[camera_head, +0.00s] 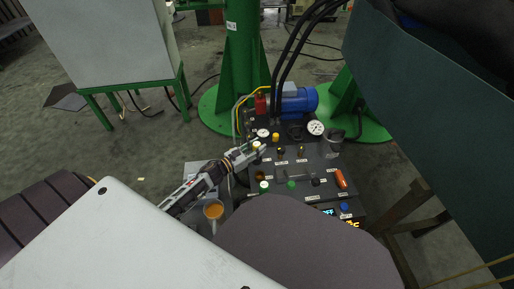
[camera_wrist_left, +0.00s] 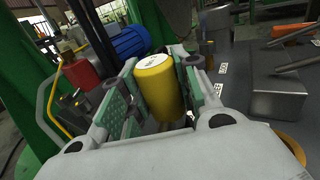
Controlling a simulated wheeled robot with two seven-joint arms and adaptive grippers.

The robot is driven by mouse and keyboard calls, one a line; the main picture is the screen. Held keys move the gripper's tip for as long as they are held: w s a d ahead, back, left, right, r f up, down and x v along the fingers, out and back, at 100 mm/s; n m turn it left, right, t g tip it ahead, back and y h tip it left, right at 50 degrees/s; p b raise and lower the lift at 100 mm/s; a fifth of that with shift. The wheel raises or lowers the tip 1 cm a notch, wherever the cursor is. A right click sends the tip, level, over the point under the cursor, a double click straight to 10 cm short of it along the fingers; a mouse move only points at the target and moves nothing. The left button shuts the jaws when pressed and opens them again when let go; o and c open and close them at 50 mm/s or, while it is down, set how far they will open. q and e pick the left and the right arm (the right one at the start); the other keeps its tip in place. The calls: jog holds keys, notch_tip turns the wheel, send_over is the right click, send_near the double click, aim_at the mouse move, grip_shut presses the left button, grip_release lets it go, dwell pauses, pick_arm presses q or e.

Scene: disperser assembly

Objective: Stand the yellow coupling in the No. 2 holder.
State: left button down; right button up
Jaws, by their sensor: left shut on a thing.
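My left gripper (camera_head: 256,148) reaches in from the left over the dark bench. It is shut on the yellow coupling (camera_wrist_left: 158,88), a yellow cylinder with a pale top. In the left wrist view the coupling stands roughly upright, slightly tilted, between the green finger pads. In the head view the coupling (camera_head: 256,145) shows small at the fingertips, and I cannot tell its gap to the bench. The label plates are too small to read, so I cannot tell which holder is No. 2. My right gripper is not in view.
A blue motor (camera_head: 298,100) and a red block (camera_head: 260,104) stand at the back of the bench (camera_head: 318,160). Small brass parts (camera_head: 301,151), a round white gauge (camera_head: 316,128) and an orange-red part (camera_head: 340,178) are right of the gripper. Black hoses hang behind.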

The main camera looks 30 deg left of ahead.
pick_arm(q)
jog(key=shift+f, duration=0.15)
jog(key=shift+f+b, duration=0.25)
jog(key=shift+b, duration=0.05)
jog(key=c, duration=1.2)
grip_release()
jog(key=shift+o, duration=1.1)
jog(key=shift+f, duration=0.1)
jog(key=shift+s, duration=0.25)
jog(key=shift+s+a, duration=0.1)
jog(key=shift+s, duration=0.05)
jog(key=v, duration=1.1)
